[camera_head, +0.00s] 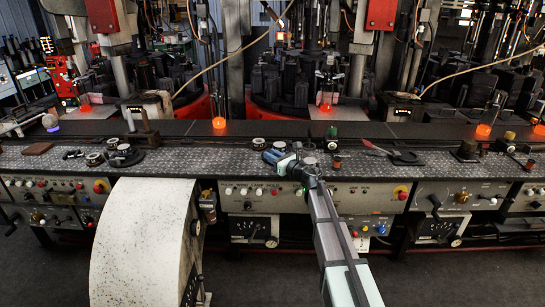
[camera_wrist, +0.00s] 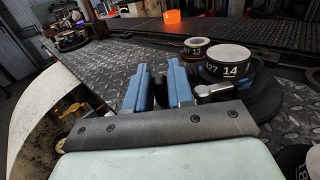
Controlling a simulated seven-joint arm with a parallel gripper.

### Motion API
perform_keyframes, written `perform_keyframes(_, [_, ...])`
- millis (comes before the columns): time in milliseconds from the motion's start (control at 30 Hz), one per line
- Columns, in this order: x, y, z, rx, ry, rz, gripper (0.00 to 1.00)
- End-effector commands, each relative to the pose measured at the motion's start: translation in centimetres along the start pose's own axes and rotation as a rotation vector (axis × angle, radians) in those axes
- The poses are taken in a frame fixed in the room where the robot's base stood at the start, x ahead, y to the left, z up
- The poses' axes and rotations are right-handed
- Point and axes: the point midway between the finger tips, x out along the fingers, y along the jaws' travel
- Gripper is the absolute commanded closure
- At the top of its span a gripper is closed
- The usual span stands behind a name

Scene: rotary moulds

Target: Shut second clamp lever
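My gripper (camera_head: 272,157) is low over the checkered metal bench in the head view. In the wrist view its two blue fingers (camera_wrist: 160,72) stand apart with a gap between them. A dark rounded part (camera_wrist: 160,92) shows in that gap, with no clear grip on it. A short silver lever (camera_wrist: 214,89) lies just right of the right finger, beside a black, white-topped mould marked 14 (camera_wrist: 228,62). I cannot tell if this is the second clamp lever, or if the finger touches it. A smaller mould marked 13 (camera_wrist: 196,46) stands behind. In the head view my gripper partly hides this station.
Another station with round black-and-white parts (camera_head: 124,151) stands left on the bench. A dark belt with glowing orange pieces (camera_head: 219,122) runs behind. A large pale curved cover (camera_head: 145,240) stands in front, left of my arm. A red-handled tool (camera_head: 374,147) lies right.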

Motion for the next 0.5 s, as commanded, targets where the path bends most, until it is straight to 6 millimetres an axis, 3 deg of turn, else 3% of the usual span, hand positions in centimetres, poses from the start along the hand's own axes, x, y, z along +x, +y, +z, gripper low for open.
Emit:
perform_keyframes(200, [-0.01, -0.01, -0.01, 0.0, 0.0, 0.0, 1.0])
perform_keyframes(500, [-0.07, -0.11, -0.01, 0.0, 0.0, 0.02, 1.0])
